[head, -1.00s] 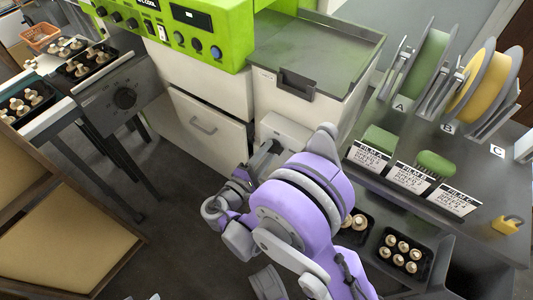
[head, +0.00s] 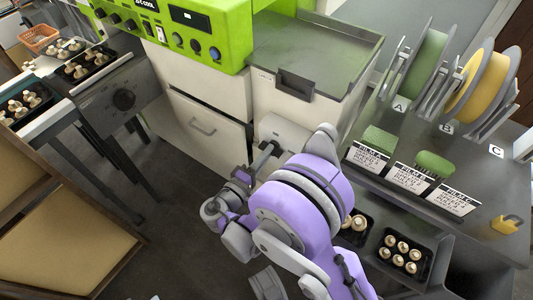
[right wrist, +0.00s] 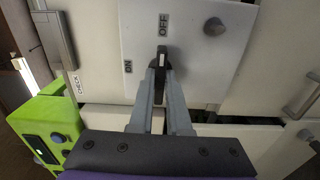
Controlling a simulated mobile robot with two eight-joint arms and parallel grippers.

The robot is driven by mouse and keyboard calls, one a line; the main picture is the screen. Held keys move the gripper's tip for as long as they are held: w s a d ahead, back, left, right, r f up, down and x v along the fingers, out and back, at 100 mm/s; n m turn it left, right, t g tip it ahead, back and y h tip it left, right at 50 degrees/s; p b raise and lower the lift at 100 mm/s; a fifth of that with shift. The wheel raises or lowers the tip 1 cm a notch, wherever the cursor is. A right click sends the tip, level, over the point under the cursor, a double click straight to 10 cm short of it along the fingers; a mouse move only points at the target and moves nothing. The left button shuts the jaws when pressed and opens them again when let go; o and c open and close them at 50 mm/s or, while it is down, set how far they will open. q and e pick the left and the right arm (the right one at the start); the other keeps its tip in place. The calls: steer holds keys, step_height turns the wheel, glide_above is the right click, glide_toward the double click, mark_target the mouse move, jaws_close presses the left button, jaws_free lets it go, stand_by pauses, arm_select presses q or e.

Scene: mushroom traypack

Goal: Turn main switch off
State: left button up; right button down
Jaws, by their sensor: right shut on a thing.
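The main switch is on a pale panel (right wrist: 190,60) with an OFF label at the top and an ON label at the left. Its black handle (right wrist: 162,52) is upright in the right wrist view, with its upper end just under OFF. The ON label lies to the left of it. My right gripper (right wrist: 161,75) is shut on the handle, its grey fingers on either side, hiding part of it. In the head view the right gripper (head: 242,177) is at the pale switch box (head: 285,130), partly hidden by my purple arm. My left gripper is not in view.
A green machine panel (head: 200,35) and a metal tray top (head: 315,50) stand behind the box. A table (head: 485,190) with film rolls, labels and a yellow padlock (head: 507,224) is at the right. Mushroom trays stand left and lower right. The dark floor at left is open.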

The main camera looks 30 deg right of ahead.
steer(key=c, duration=0.9)
jaws_free()
steer(key=shift+v, duration=3.5)
